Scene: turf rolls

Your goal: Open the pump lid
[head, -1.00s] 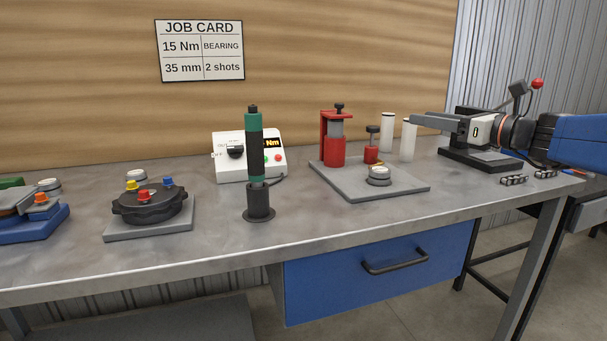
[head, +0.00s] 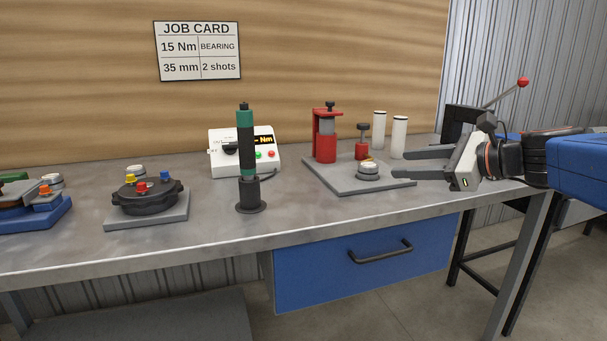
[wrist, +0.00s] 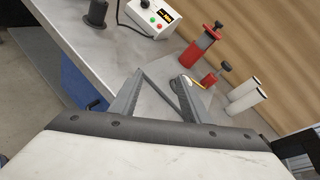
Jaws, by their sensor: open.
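A round black housing (head: 147,198) with yellow, red and blue knobs lies on a grey plate at the left of the bench in the head view. It looks like the pump, but no label shows this. Its flat top appears to be in place. My gripper (head: 400,164) is far to the right of it, over the bench's right part beside the grey base plate. The gripper is open and empty. Its two spread fingers also show in the wrist view (wrist: 160,76), where the black housing is out of sight.
A green-topped tool (head: 246,150) stands upright between the housing and my gripper. A white control box (head: 225,160) stands behind it. A red fixture (head: 325,147) and white cylinders (head: 399,137) stand near my gripper. The bench front is clear.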

